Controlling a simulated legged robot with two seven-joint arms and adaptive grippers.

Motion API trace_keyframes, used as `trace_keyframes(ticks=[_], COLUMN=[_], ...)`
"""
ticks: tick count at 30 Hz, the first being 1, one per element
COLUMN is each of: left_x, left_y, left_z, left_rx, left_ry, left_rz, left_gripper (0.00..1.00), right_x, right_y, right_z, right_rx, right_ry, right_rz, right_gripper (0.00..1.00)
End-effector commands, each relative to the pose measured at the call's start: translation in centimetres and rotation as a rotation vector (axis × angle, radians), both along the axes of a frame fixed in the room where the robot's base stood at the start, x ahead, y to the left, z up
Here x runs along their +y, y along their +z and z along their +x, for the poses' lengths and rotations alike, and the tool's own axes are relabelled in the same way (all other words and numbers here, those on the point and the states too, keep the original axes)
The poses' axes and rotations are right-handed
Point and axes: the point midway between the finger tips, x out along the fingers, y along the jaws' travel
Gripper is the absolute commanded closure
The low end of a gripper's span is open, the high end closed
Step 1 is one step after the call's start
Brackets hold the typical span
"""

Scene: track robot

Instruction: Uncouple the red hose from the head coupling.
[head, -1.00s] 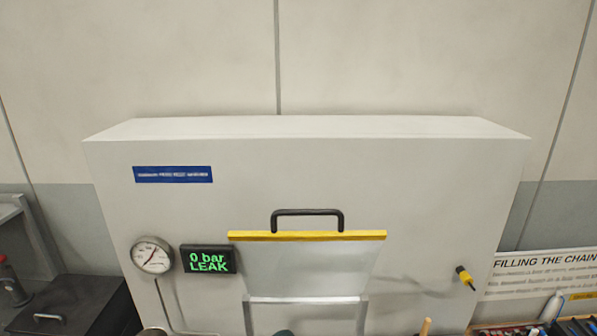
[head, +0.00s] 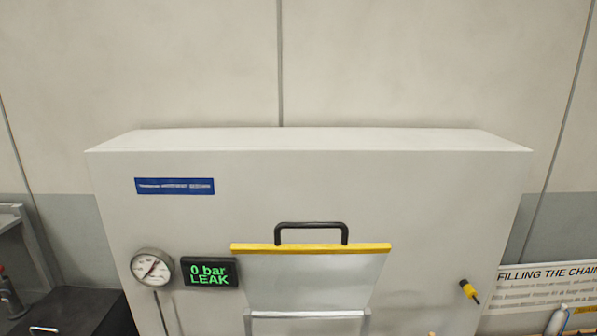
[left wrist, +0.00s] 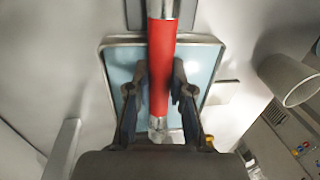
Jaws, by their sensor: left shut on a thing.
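The red hose (left wrist: 161,65) runs down the middle of the left wrist view, between the fingers of my left gripper (left wrist: 160,90). My left gripper is shut on the red hose. A clear or metallic end piece (left wrist: 158,125) shows at the hose's lower end, close to the gripper body; I cannot tell whether it is the head coupling. Another metallic piece (left wrist: 163,8) shows at the hose's upper end. Neither gripper, nor the hose, shows in the head view. My right gripper is not in view.
A pale blue tray-like panel (left wrist: 206,60) with a metal rim lies behind the hose. A grey cylinder (left wrist: 288,80) is at the right. In the head view, a cabinet carries a gauge (head: 152,268), a display (head: 209,273) reading "0 bar LEAK" and a black-handled guard (head: 320,280).

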Motion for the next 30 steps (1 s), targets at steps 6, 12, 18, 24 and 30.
trace_keyframes(ticks=[6,12,18,24,30], left_x=[-0.9,-1.8,-2.4,-2.4,-2.4], left_y=[-0.1,-0.1,0.0,0.0,0.4], left_z=[0.0,0.0,0.0,0.0,0.0], left_rx=[-0.001,-0.001,0.000,0.000,-0.001], left_ry=[-0.001,-0.001,0.000,0.000,0.000], left_rz=[0.001,0.001,0.001,0.001,0.001], left_gripper=[1.00,1.00,1.00,1.00,1.00], right_x=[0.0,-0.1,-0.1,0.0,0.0], right_y=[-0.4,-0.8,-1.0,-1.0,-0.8], right_z=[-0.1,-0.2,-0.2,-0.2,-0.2], right_rx=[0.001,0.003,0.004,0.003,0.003], right_ry=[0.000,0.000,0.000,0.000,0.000], right_rz=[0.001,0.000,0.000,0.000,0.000], right_gripper=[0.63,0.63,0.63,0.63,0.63])
